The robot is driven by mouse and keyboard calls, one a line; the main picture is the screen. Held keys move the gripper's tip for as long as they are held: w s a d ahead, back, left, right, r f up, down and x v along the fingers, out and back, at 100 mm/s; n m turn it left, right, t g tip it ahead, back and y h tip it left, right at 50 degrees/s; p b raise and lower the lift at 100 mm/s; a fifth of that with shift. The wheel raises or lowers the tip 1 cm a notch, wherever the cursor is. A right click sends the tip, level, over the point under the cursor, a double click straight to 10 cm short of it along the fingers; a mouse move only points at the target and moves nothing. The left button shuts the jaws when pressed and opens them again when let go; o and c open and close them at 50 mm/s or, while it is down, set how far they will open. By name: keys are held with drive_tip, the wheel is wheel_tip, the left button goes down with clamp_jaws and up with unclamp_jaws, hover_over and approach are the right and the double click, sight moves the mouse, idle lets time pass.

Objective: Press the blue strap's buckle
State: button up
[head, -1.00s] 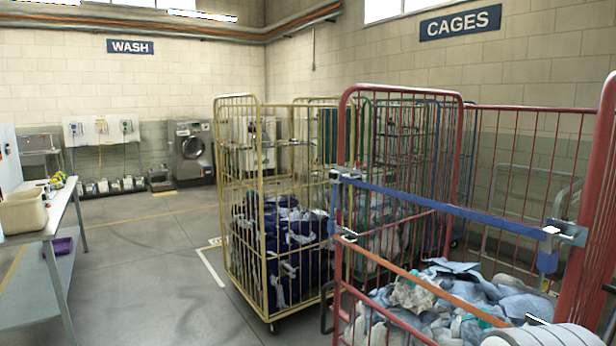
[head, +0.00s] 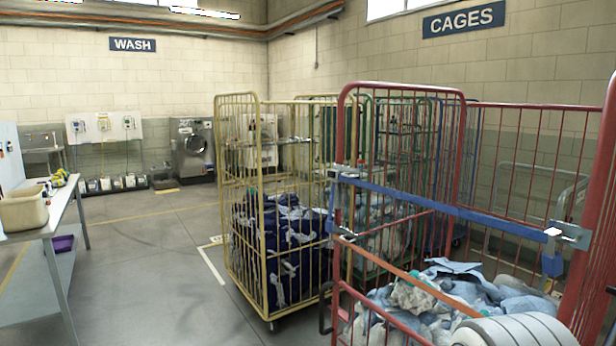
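A blue strap (head: 455,209) runs across the open front of the red cage (head: 462,180), sloping down from left to right. At its right end is a metal buckle (head: 568,235), with a short blue tail hanging just below it. A metal hook fitting (head: 344,174) holds its left end at the cage's left upright. The strap looks taut and the buckle looks fastened, though its fine detail is too small to read. A white rounded part of my arm shows at the bottom right, below the buckle. My gripper is not in view.
An orange strap (head: 400,269) crosses the red cage lower down. Pale blue and white laundry (head: 450,290) lies inside. A yellow cage (head: 262,160) with dark blue laundry stands to the left. A table (head: 58,205) is far left; the floor (head: 150,270) between is clear.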

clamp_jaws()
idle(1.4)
